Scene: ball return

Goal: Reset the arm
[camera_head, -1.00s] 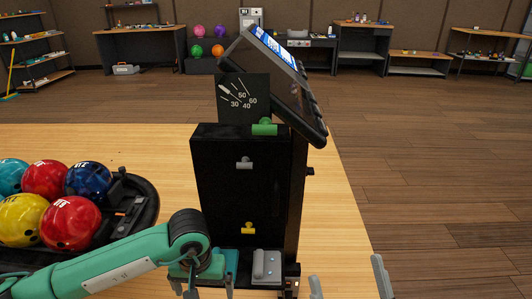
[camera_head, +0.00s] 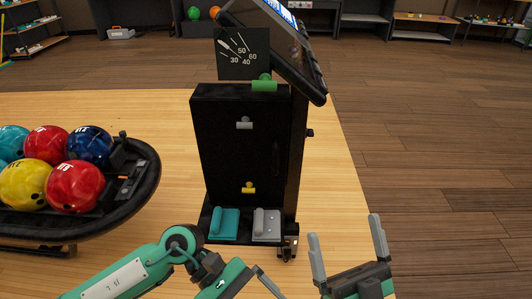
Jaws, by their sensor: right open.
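My right gripper (camera_head: 348,250) is at the lower right, its two grey fingers spread and empty, pointing up in the picture. It is in front of and to the right of the black machine (camera_head: 240,150). My left arm comes in from the lower left. Its gripper (camera_head: 250,285) is at the bottom edge, partly cut off, in front of the machine's base, and I cannot tell its opening. The machine carries a green knob (camera_head: 264,84), a grey knob (camera_head: 244,123), a yellow knob (camera_head: 249,187), a teal pedal (camera_head: 224,223) and a grey pedal (camera_head: 267,224).
A black ball rack (camera_head: 140,190) with several bowling balls stands at the left. A dial (camera_head: 243,54) and a tilted screen (camera_head: 285,45) top the machine. The wooden table (camera_head: 330,190) is clear right of the machine. Shelves stand far behind.

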